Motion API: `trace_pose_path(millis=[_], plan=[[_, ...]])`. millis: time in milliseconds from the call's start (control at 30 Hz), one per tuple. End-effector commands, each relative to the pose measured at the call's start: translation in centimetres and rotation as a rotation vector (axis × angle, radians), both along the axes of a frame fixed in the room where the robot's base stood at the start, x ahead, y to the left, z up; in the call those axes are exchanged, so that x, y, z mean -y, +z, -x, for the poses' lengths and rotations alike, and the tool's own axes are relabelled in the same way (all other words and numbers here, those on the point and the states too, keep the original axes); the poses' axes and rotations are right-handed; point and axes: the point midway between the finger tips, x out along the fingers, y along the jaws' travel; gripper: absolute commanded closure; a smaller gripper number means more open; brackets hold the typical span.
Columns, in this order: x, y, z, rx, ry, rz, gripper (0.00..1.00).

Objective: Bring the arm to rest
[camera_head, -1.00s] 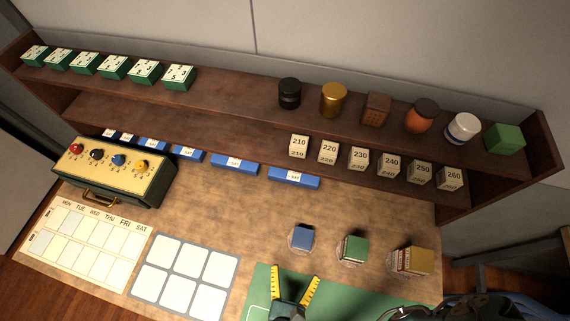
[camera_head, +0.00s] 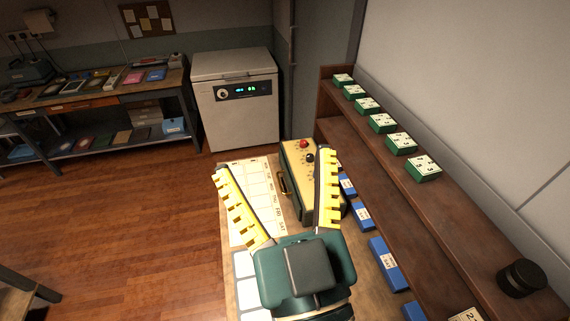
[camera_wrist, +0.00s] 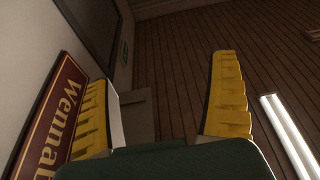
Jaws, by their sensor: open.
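My gripper (camera_head: 276,205) is open and empty, its two yellow toothed fingers spread wide. In the head view it is raised in front of the worktable (camera_head: 232,209), with its fingers overlapping the view of the table and the knob box. In the wrist view the gripper (camera_wrist: 165,110) points up past a dark plank ceiling (camera_wrist: 170,60), with nothing between the fingers. My arm below the gripper is mostly out of view.
A knob box (camera_head: 297,165) stands on the worktable beside a dark wooden shelf (camera_head: 440,215) with green-and-white boxes. A white chest appliance (camera_head: 236,118) and a cluttered bench (camera_head: 95,100) stand farther back. Wooden floor (camera_head: 110,225) is open at left. A maroon sign (camera_wrist: 52,118) shows in the wrist view.

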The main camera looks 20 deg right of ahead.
Motion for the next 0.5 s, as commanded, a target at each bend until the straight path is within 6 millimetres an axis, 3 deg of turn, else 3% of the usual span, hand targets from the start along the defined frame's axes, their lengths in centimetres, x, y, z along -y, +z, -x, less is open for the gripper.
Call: trace_pose_path(millis=[33, 100, 400, 500], plan=[[0.2, 1.4, 0.8, 0.046, 0.009, -0.018, 0.09], [0.3, 2.2, 1.3, 0.076, 0.017, -0.03, 0.09], [0.2, 2.2, 1.3, 0.076, 0.018, -0.03, 0.09], [0.2, 4.6, 1.3, 0.075, 0.018, -0.031, 0.09]])
